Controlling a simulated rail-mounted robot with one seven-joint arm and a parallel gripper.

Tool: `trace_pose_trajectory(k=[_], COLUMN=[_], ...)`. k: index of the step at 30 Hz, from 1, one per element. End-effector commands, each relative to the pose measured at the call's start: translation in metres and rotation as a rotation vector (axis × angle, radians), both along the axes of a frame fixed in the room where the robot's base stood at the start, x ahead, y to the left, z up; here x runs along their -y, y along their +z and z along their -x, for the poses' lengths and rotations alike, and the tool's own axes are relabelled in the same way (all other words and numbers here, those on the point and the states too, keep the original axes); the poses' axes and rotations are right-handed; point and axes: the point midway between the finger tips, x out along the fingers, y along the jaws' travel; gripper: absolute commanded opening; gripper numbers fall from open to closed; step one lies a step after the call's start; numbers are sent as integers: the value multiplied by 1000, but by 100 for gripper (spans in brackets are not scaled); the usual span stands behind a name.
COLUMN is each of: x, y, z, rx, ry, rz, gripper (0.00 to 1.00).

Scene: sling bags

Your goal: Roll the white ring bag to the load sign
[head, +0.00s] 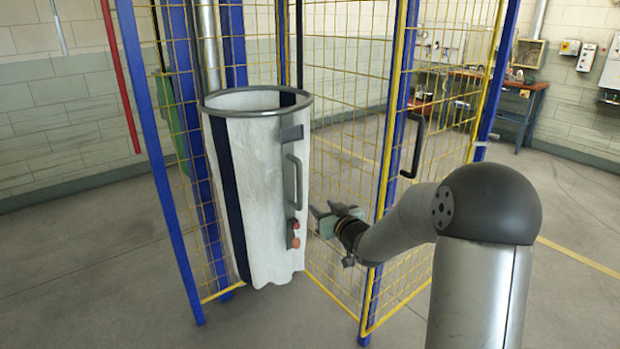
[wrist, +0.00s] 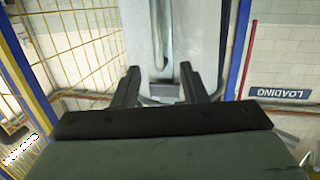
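The white ring bag (head: 263,185) hangs from a grey ring inside a blue-framed yellow mesh cage in the head view. It has dark vertical stripes and a grey handle (head: 293,182) on its right side, with small red and orange parts below. My gripper (head: 322,216) is just right of the bag, level with the handle's lower part. In the wrist view my gripper (wrist: 162,78) is open, its two fingers apart with nothing between them. The handle (wrist: 158,35) shows beyond the fingertips. A blue LOADING sign (wrist: 280,93) is on the wall at right in the wrist view.
Yellow mesh panels (head: 345,140) and blue posts (head: 160,160) stand close around the bag. A black door handle (head: 413,145) is on the panel right of it. A workbench (head: 500,90) stands at the back right. The floor at left (head: 90,260) is clear.

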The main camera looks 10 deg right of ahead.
Motion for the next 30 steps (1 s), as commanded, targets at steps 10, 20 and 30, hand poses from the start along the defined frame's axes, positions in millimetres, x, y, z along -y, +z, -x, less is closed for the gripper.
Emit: trace_pose_trajectory(k=[10, 20, 30], x=[-3, -22, -39], y=[10, 10, 10], z=[-28, -96, -158], rx=[99, 95, 96], ry=[34, 32, 32], rz=[-48, -49, -48], gripper=[39, 39, 39])
